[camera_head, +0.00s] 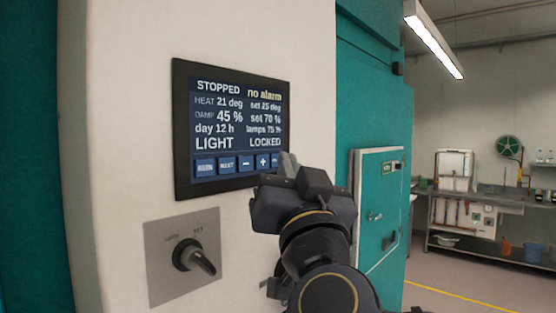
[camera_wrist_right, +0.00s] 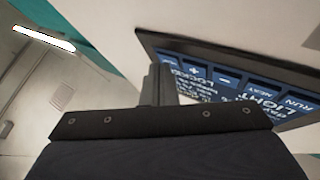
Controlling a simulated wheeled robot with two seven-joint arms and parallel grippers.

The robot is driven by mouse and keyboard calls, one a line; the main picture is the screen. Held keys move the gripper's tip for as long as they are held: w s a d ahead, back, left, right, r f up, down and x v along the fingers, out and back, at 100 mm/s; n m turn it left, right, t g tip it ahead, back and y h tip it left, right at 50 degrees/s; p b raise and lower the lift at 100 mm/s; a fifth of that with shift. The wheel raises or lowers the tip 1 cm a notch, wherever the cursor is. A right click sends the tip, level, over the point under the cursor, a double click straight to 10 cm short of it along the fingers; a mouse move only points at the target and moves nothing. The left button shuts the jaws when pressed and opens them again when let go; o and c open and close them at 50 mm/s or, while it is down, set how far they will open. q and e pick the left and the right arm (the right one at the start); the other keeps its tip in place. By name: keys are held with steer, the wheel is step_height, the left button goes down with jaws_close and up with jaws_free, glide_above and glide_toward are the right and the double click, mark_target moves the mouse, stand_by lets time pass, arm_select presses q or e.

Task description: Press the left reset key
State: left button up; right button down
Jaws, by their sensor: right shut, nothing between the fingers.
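A dark-framed control screen (camera_head: 232,130) is on the pale wall panel. It reads STOPPED, no alarm, LIGHT and LOCKED. Along its bottom is a row of blue keys, including a leftmost word key (camera_head: 205,167), a minus key (camera_head: 245,163) and a plus key (camera_head: 262,161). I cannot read any key as reset. My right gripper (camera_head: 288,162) is shut and empty at the screen's lower right corner, partly covering the rightmost key (camera_head: 276,159). In the right wrist view its fingers (camera_wrist_right: 161,84) are beside the screen (camera_wrist_right: 235,85); contact cannot be told. My left gripper is out of view.
A rotary switch (camera_head: 195,258) on a grey plate (camera_head: 160,279) is below the screen, its knob pointing lower right. Farther right is a metal bench (camera_head: 465,200) with equipment.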

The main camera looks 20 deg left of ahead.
steer(key=shift+s+d, duration=0.25)
steer(key=shift+d, duration=0.4)
steer(key=d, duration=0.1)
steer(key=s+d, duration=0.1)
steer(key=d, duration=0.2)
steer(key=shift+s+d, duration=0.35)
stand_by(0.4)
